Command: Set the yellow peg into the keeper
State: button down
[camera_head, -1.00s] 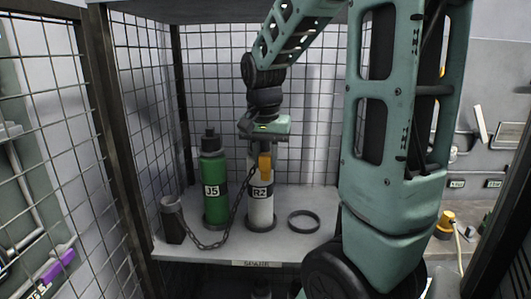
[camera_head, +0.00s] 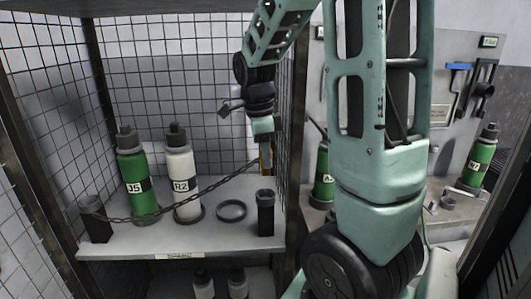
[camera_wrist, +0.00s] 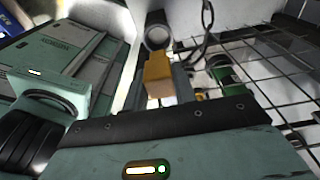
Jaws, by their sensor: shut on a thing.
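The yellow peg (camera_head: 266,158) hangs upright beneath my gripper (camera_head: 264,141), which is shut on it. In the wrist view the peg (camera_wrist: 158,76) shows as an orange-yellow block ahead of the gripper body. The keeper (camera_head: 265,214), a dark open-topped socket, stands at the right end of the cage shelf. The peg is above it and apart from it. A round opening beyond the peg in the wrist view appears to be the keeper (camera_wrist: 157,37). A chain (camera_head: 190,204) runs from the left dark post (camera_head: 95,222) up to the peg. The fingertips are small and partly hidden.
The green J5 cylinder (camera_head: 138,182) and the white R2 cylinder (camera_head: 183,182) stand on the shelf (camera_head: 150,244). A dark ring (camera_head: 231,210) lies between R2 and the keeper. Wire mesh and a frame post (camera_head: 298,130) stand close to the right of my gripper.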

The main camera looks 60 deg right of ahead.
aim_at(265, 174)
jog(key=shift+f+b, duration=1.95)
jog(key=shift+f, duration=0.2)
jog(key=shift+r, duration=0.1)
jog(key=shift+p, duration=0.55)
jog(key=shift+f+b, duration=1.25)
jog(key=shift+f, duration=0.65)
jog(key=c, duration=1.1)
grip_release()
jog(key=shift+o, duration=0.2)
jog(key=shift+r, duration=0.1)
notch_tip(265, 174, up, 12)
jog(key=w+a+p, duration=0.1)
